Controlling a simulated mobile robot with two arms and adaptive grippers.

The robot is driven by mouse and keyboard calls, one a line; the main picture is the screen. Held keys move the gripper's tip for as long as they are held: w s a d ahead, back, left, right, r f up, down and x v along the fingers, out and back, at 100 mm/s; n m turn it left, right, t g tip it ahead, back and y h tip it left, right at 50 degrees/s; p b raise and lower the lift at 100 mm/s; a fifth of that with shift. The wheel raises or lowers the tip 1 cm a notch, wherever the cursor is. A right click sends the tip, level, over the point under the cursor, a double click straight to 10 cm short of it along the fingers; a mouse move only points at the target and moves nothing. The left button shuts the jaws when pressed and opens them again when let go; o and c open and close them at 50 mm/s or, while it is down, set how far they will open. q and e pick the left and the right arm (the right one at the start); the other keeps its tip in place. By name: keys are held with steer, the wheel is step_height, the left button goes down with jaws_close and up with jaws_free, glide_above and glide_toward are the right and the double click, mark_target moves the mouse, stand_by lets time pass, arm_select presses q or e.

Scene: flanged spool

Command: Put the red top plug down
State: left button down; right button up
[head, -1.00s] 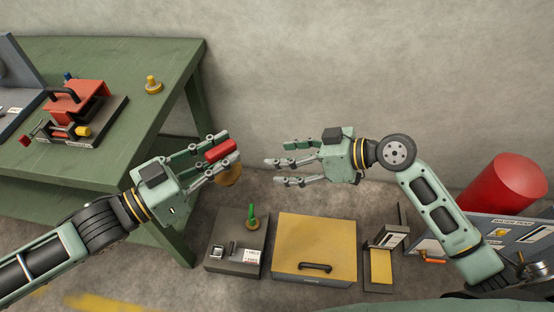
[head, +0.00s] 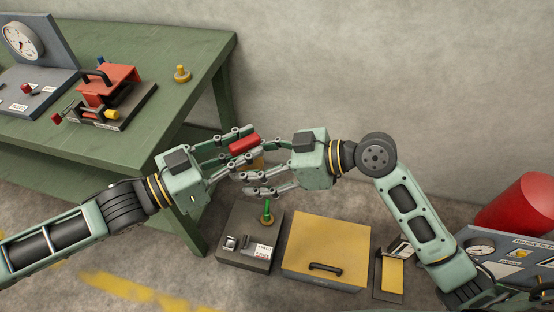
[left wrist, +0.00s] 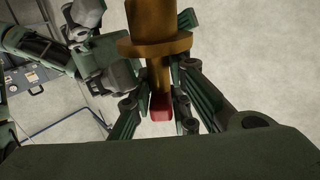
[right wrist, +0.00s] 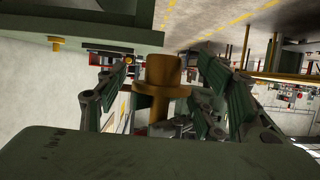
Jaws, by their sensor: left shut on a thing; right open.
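The red top plug shows its red top (head: 244,144) in the head view, with a bit of its brass body (head: 257,164) below. My left gripper (head: 246,148) is shut on it, held in the air beside the green bench. The left wrist view shows its brass flanged body (left wrist: 155,45) and red end (left wrist: 160,107) between the fingers. My right gripper (head: 246,174) is open, facing it from the right. In the right wrist view the brass flanged part (right wrist: 162,85) stands between the spread fingers; contact cannot be told.
The green bench (head: 165,150) at left carries a red-topped fixture (head: 108,85), a gauge panel (head: 25,45) and a yellow knob (head: 182,75). Below are a grey box (head: 235,258) with a green-topped plug (head: 266,212) and a yellow-lidded box (head: 328,245). A red drum (head: 520,205) stands right.

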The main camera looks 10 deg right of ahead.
arm_select(q)
steer(key=shift+r, duration=0.1)
arm_select(e)
steer(key=shift+x, duration=1.2)
steer(key=shift+c, duration=0.3)
arm_select(q)
steer(key=shift+s, duration=0.1)
arm_select(e)
steer(key=shift+d, duration=0.1)
steer(key=c, duration=1.3)
arm_select(q)
steer(key=c, duration=2)
jaws_free()
arm_select(e)
steer(key=shift+c, duration=0.5)
arm_select(q)
steer(key=o, duration=0.4)
arm_select(e)
jaws_close()
arm_select(q)
steer(key=shift+o, duration=0.2)
